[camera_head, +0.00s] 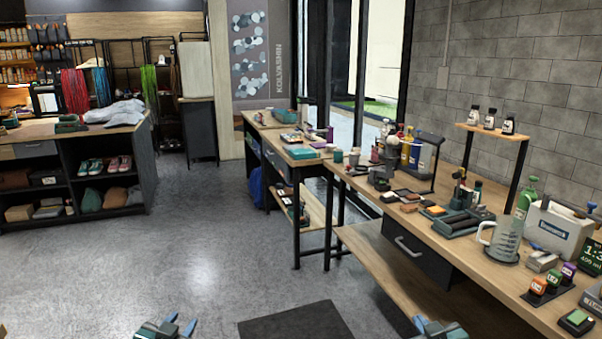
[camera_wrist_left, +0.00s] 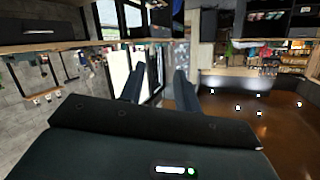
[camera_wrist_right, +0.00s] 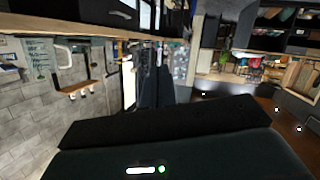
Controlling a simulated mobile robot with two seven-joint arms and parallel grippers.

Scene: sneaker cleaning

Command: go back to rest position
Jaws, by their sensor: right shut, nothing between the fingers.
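My left gripper (camera_head: 180,323) is low at the bottom edge of the head view, over the floor. In the left wrist view its two fingers (camera_wrist_left: 157,82) stand apart with nothing between them. My right gripper (camera_head: 421,322) is also at the bottom edge of the head view, to the right of the dark mat. In the right wrist view its fingers (camera_wrist_right: 157,82) are together and hold nothing. Both grippers are clear of the workbench and its items. Most of both arms is out of the head view.
A long wooden workbench (camera_head: 352,184) with a drawer (camera_head: 411,253) runs along the right, carrying bottles, a jug (camera_head: 502,242) and tools. A dark mat (camera_head: 297,323) lies on the floor. A shelf unit (camera_head: 137,158) with shoes stands at left. The middle floor is free.

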